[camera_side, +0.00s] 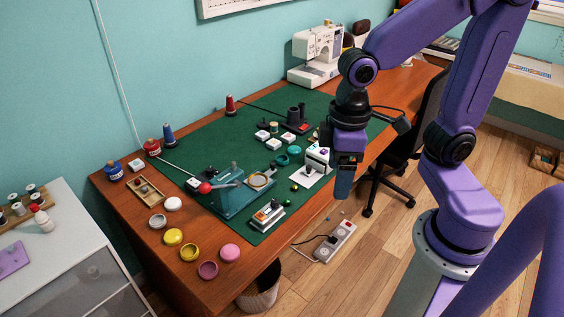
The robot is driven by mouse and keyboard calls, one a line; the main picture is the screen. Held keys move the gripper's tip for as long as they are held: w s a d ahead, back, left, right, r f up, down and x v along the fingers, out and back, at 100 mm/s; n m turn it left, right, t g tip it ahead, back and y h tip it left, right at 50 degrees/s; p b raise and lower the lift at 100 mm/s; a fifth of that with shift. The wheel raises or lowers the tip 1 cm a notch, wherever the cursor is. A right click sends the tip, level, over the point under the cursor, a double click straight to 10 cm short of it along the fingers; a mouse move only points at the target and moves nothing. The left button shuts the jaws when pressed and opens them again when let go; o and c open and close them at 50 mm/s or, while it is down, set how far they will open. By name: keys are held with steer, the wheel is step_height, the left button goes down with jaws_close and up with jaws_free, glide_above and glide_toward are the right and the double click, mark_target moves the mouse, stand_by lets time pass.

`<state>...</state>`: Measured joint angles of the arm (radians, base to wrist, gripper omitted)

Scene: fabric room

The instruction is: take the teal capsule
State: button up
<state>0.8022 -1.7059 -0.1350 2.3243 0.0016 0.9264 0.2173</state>
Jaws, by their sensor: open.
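The teal capsule appears as a round teal piece (294,150) on the green mat (215,140), right of the middle of the table. A teal ring-like piece (282,160) lies just in front and to its left; I cannot tell whether the two belong together. My gripper (344,188) points down at the table's front edge, to the right of the teal pieces and apart from them. It is open, with nothing visible between its fingers. The gap between the fingers is hard to see from this side.
A white block-like device (317,158) stands between my gripper and the teal pieces. Small white boxes (274,144) and a black stand (297,117) are behind. A teal press (230,192) and yellow (173,237) and pink (230,252) round pieces are to the left. A chair (395,165) stands at right.

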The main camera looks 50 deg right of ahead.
steer(key=w+d+f+m, duration=0.1)
steer(key=w+d+m, duration=0.1)
steer(key=w+m, duration=0.75)
steer(key=w+d+f+m, duration=0.2)
steer(key=w+m, duration=0.3)
steer(key=w, duration=1)
steer(key=w+d+f+m, duration=0.5)
steer(key=w+d+m, duration=0.15)
steer(key=d, duration=0.45)
steer(key=w+d+f+m, duration=0.5)
steer(key=d+m, duration=0.3)
steer(key=d, duration=0.2)
step_height(320, 180, down, 11)
steer(key=shift+w, duration=0.15)
steer(key=shift+d+f, duration=0.15)
steer(key=shift+f, duration=1.2)
steer(key=shift+d+f, duration=0.15)
steer(key=shift+f, duration=1.15)
steer(key=c, duration=1.1)
